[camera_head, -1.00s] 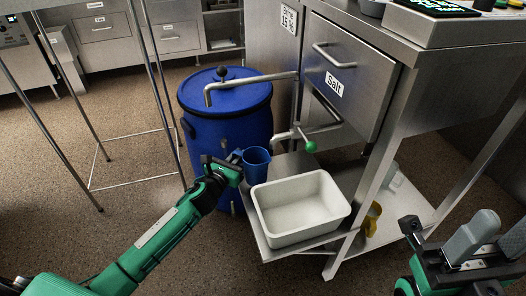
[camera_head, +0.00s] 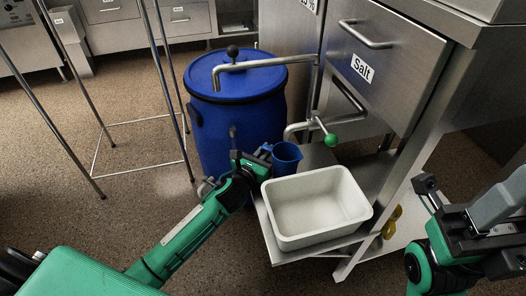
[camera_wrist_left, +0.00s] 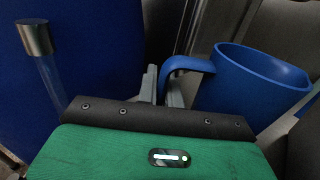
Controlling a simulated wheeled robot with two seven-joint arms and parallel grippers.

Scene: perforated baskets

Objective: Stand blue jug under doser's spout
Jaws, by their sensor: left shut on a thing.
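The blue jug (camera_head: 286,158) is upright, with its open top up. My left gripper (camera_head: 265,152) is shut on its handle. In the left wrist view the jug (camera_wrist_left: 250,85) is at right, with its handle between the fingers (camera_wrist_left: 163,86). The doser is the steel cabinet with the Salt drawer (camera_head: 385,75). Its spout (camera_head: 293,129) is a bent pipe with a green-knobbed lever (camera_head: 331,140). In the head view the jug shows just below the spout's end; I cannot tell whether it touches the shelf. My right gripper (camera_head: 503,215) is partly cut off at the right edge.
A white tub (camera_head: 318,205) stands on the steel shelf (camera_head: 290,252), close in front of the jug. A blue barrel (camera_head: 225,125) with a bent pipe (camera_head: 255,65) stands behind my left gripper. Yellow items (camera_head: 392,222) lie on the low shelf at right. A thin-legged frame (camera_head: 97,120) stands left.

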